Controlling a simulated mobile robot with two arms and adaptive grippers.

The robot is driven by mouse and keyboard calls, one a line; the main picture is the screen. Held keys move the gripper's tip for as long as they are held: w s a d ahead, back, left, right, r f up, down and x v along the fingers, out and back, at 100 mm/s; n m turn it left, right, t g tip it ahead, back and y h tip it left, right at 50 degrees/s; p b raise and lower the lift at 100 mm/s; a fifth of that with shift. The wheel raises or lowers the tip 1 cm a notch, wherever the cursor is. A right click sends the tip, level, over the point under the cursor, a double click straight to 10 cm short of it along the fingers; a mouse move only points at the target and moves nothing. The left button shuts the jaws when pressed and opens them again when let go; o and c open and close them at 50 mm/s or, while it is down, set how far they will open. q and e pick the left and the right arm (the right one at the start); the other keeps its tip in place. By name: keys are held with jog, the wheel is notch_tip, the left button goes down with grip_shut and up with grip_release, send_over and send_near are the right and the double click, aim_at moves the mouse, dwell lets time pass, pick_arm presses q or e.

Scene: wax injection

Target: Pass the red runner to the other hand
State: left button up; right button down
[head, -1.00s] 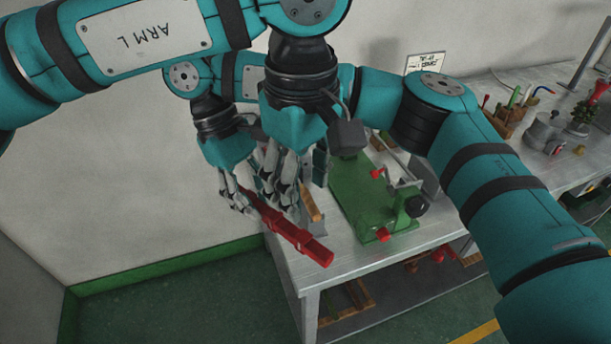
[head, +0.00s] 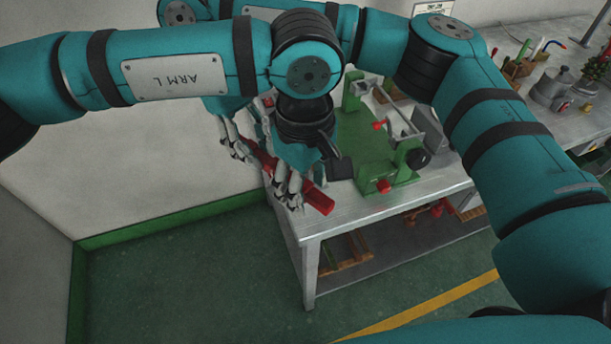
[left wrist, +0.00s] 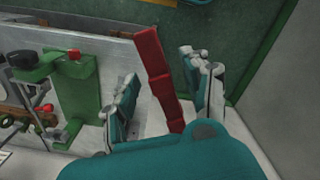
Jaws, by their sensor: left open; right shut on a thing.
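The red runner (head: 319,199) is a long, notched red bar, held aslant near the table's left edge. My right gripper (head: 236,150) is shut on its far left part, partly hidden behind my left arm. My left gripper (head: 291,192) is open around the runner near its free end. In the left wrist view, the runner (left wrist: 158,72) runs between the two spread fingers of my left gripper (left wrist: 168,75), with visible gaps on both sides. The right gripper's hold is not visible there.
The green machine (head: 352,135) with red knobs stands on the grey table (head: 440,184), just right of the grippers. Wooden pieces (head: 345,255) lie on the shelf below. A pot (head: 553,88) and tool holder stand far right. Floor in front is clear.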

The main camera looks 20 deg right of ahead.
pick_arm(q)
grip_shut()
pick_arm(e)
jog(key=c, duration=1.1)
grip_release()
